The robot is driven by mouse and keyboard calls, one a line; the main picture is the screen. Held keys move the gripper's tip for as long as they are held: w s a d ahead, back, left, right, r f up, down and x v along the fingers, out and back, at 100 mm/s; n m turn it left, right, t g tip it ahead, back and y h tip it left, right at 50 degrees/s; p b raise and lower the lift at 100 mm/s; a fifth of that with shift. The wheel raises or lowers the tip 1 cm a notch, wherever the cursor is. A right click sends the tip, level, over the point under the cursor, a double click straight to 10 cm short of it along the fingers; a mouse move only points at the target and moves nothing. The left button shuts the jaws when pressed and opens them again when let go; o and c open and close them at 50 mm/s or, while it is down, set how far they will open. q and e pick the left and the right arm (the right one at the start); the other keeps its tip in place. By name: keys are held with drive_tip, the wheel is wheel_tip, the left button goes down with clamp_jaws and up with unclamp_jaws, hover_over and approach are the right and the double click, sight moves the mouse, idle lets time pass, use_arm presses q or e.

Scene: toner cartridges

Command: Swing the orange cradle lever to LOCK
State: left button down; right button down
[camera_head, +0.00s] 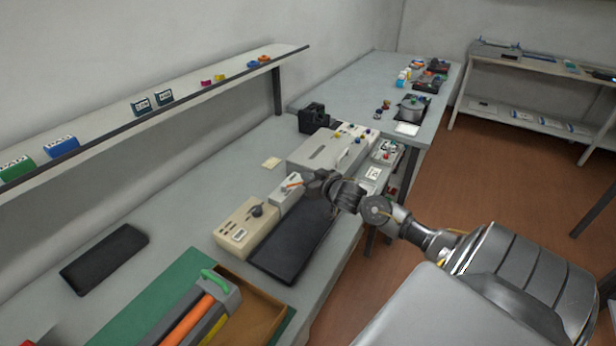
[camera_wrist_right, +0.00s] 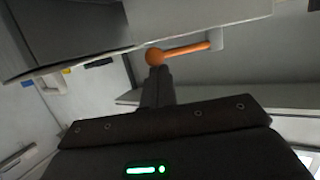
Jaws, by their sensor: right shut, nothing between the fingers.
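The orange lever (camera_head: 293,184) shows as a small bar on a light grey cradle unit (camera_head: 284,199), just left of my right gripper (camera_head: 309,183). In the right wrist view the orange lever (camera_wrist_right: 184,51) has a round end at left and a bar reaching right to a pale block. My right gripper (camera_wrist_right: 157,72) is shut and empty, its fingertips right by the lever's round end. I cannot tell whether they touch it. No LOCK marking can be read. My left gripper is not in view.
A beige box with a dark knob (camera_head: 246,222) stands beside the cradle unit, and a black mat (camera_head: 290,243) lies in front. A larger beige machine (camera_head: 318,152) stands behind. A cardboard tray (camera_head: 262,318) and a grey carrier with a green handle (camera_head: 213,302) are nearer.

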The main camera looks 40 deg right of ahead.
drive_tip(key=shift+s+a+m+g+h+p, duration=0.15)
drive_tip(key=shift+s+a+m+h+p, duration=0.15)
drive_tip(key=shift+m+h, duration=0.35)
drive_tip(key=shift+s+a+m+g+h+p, duration=0.2)
drive_tip(key=shift+m+h, duration=0.25)
drive_tip(key=shift+h, duration=0.3)
drive_tip(key=shift+s+a+m+g+h+p, duration=0.35)
drive_tip(key=shift+a+m+g+h+p, duration=0.15)
drive_tip(key=shift+m+h+p, duration=0.3)
drive_tip(key=shift+s+a+m+g+h+p, duration=0.3)
drive_tip(key=shift+a+m+g+h+p, duration=0.2)
drive_tip(key=shift+m+h, duration=0.4)
drive_tip(key=shift+s+a+m+g+h+p, duration=0.4)
drive_tip(key=shift+m+h+p, duration=0.35)
drive_tip(key=shift+h, duration=0.25)
drive_tip(key=shift+s+a+m+g+h+p, duration=0.1)
drive_tip(key=shift+a+m+g+h+p, duration=0.4)
drive_tip(key=shift+m+g+h+p, duration=0.25)
drive_tip(key=shift+a+p, duration=0.15)
drive_tip(key=shift+p, duration=0.15)
